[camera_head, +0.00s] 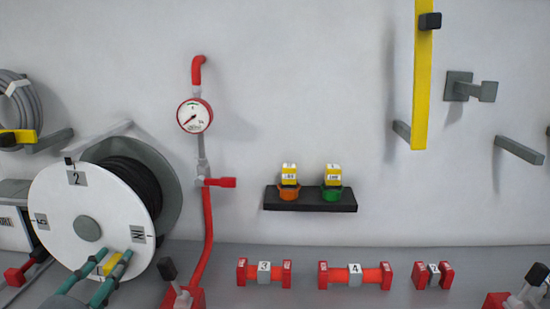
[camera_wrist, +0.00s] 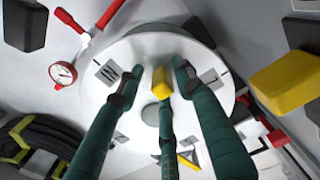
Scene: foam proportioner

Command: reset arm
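My gripper (camera_head: 105,260) is at the lower left, in front of the white face of the hose reel (camera_head: 60,205). Its teal fingers are spread in the wrist view (camera_wrist: 157,78), with a yellow block (camera_wrist: 161,80) showing between the tips. A gap shows between the left finger and this block, and I see no firm hold on it. The yellow block also shows in the head view (camera_head: 112,264) near the reel's lower edge. In the wrist view the reel face (camera_wrist: 115,105) fills the background behind the fingers. Whether the fingers touch the reel is unclear.
A pressure gauge (camera_head: 194,116) and red pipe (camera_head: 208,230) stand right of the reel. A black shelf (camera_head: 310,205) holds an orange and a green item. Red couplings (camera_head: 264,273) line the bench. A yellow bar (camera_head: 422,80) hangs at upper right. The middle wall is mostly clear.

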